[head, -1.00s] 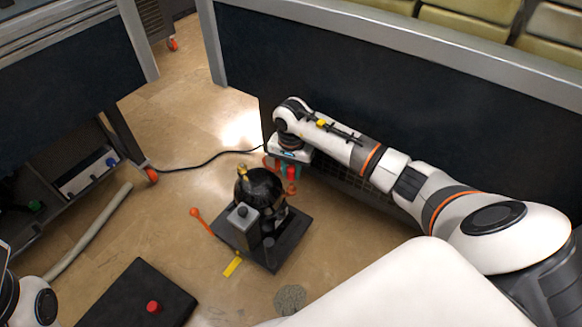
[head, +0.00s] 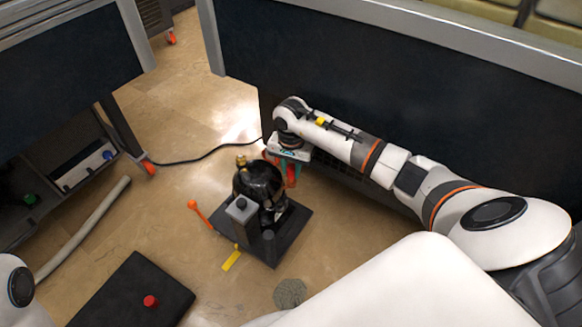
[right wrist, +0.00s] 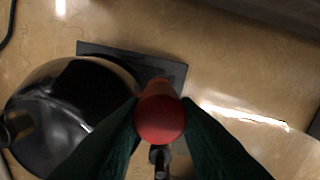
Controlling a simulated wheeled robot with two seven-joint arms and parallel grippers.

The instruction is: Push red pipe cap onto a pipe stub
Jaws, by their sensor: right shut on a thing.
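A red pipe cap (right wrist: 160,119) with a rounded face sits between the fingers of my right gripper (right wrist: 161,121) in the right wrist view. The pump's black dome (right wrist: 70,110) lies left of the cap in the wrist view. The cap and fingers hide what is directly beneath, so I cannot tell whether the cap touches a pipe stub. My left gripper is out of view.
The pump stands on a dark base plate (head: 270,262) on the floor. An orange lever (head: 199,212) and yellow tag (head: 231,260) are beside it. A black mat (head: 120,290) with a red knob (head: 150,301) lies front left. A dark panel (head: 420,100) stands behind my right arm.

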